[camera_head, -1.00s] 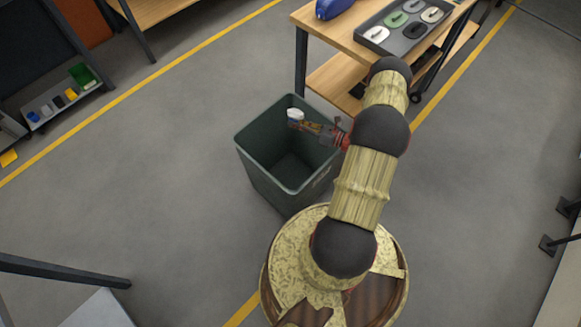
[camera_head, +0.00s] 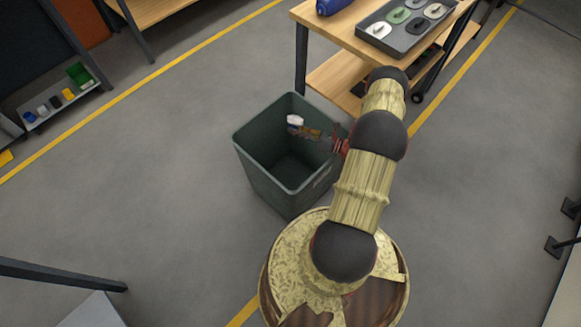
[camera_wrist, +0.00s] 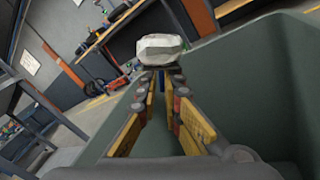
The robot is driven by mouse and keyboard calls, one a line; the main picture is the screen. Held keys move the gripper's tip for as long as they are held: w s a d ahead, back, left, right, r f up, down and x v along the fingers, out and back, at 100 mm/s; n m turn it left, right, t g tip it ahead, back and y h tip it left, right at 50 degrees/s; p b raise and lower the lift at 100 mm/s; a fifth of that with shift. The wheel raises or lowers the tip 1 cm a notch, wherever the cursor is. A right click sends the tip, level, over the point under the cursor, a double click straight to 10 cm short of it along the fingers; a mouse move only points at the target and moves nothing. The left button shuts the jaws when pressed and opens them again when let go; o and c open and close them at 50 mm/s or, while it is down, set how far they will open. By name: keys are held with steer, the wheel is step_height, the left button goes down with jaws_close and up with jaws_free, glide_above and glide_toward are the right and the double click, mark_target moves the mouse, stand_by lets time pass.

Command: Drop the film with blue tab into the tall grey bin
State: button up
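The film (camera_head: 295,120) is a pale, crumpled piece with a bit of blue at its lower edge. The film also shows in the wrist view (camera_wrist: 160,45), with the blue tab below it between the fingertips. My gripper (camera_head: 302,127) is shut on the film and holds it at the mouth of the tall bin. The bin (camera_head: 262,178) looks dark grey-green, stands upright on the floor and is open at the top. Its walls (camera_wrist: 255,75) flank my gripper in the wrist view. The visible part of its floor looks empty.
A wooden workbench (camera_head: 350,25) stands behind the bin, with a grey tray (camera_head: 405,43) of several pale and green pieces and a blue object (camera_head: 332,7). A low shelf with coloured items (camera_head: 62,98) is at the left. The floor left of the bin is clear.

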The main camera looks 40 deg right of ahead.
steer(key=o, duration=0.4)
step_height(320, 180, up, 10)
steer(key=shift+f, duration=0.1)
stand_by(0.6)
stand_by(0.5)
